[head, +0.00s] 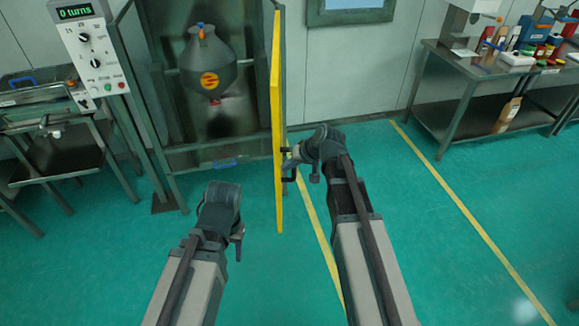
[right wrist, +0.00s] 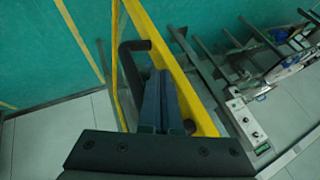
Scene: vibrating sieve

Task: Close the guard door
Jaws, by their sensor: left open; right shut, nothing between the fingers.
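The guard door (head: 277,120) has a yellow frame and stands swung open, seen nearly edge-on in the head view. Its yellow frame (right wrist: 180,60) also crosses the right wrist view. The black door handle (head: 289,178) is on the door's right side and shows in the right wrist view (right wrist: 131,75). My right gripper (head: 291,162) is at the handle, and its shut, empty fingers (right wrist: 168,100) lie beside the handle bar, close to the door frame. I cannot tell whether they touch. My left gripper (head: 238,243) is open and empty, left of the door and apart from it.
A grey vessel (head: 208,65) hangs inside the open enclosure behind the door. A control panel (head: 88,50) reading "0 turns" stands left of it. A steel bench (head: 475,70) with bottles and tools is at the right.

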